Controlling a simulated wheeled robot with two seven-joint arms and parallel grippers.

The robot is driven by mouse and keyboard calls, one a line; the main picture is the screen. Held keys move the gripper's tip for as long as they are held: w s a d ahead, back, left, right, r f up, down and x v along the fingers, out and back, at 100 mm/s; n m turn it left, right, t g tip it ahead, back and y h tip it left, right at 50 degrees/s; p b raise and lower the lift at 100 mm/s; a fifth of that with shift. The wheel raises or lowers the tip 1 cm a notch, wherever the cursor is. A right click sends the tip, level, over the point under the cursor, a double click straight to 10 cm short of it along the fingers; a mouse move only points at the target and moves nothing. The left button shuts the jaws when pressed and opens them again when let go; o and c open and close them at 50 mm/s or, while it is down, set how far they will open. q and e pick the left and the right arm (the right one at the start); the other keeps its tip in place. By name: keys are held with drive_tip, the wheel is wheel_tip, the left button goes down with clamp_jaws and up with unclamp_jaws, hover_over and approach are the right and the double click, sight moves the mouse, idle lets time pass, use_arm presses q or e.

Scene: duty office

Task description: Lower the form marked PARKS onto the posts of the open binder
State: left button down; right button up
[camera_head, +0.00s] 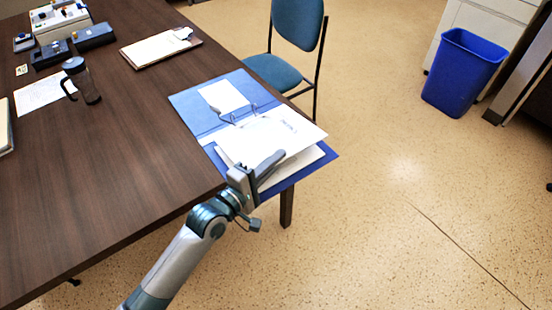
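The open blue binder (187,103) lies on the table's right corner, its lower right part reaching past the edge. A small white sheet (224,96) lies on its far cover. The metal posts (240,113) stand at the middle, partly covered. A white form (275,137) with small print, too small to read surely as PARKS, is over the near half, above a stack of paper (306,158). Its far edge is near the posts; whether they pass through its holes I cannot tell. My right gripper is not in view.
A clipboard (150,52) with papers, a dark-lidded jug (82,80), a loose sheet (40,93) and office devices (62,20) are farther left on the table (120,130). A blue chair (277,72) stands just behind the binder. A blue bin (463,75) is on the floor.

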use_arm(q)
drive_tip(key=shift+p, duration=0.35)
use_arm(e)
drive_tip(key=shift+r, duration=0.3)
use_arm(q)
drive_tip(key=shift+s+f+b, duration=0.1)
drive_tip(key=shift+f+b, duration=0.5)
drive_tip(key=shift+f, duration=0.55)
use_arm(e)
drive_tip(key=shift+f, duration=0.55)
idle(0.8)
use_arm(q)
drive_tip(key=c, duration=1.9)
unclamp_jaws()
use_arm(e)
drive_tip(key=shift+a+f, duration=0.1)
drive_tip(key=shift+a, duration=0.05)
use_arm(q)
drive_tip(key=b+v, duration=0.1)
drive_tip(key=v, duration=1.6)
drive_tip(key=shift+s+r+b, duration=0.2)
drive_tip(key=shift+r+b, duration=0.05)
drive_tip(key=shift+b, duration=0.05)
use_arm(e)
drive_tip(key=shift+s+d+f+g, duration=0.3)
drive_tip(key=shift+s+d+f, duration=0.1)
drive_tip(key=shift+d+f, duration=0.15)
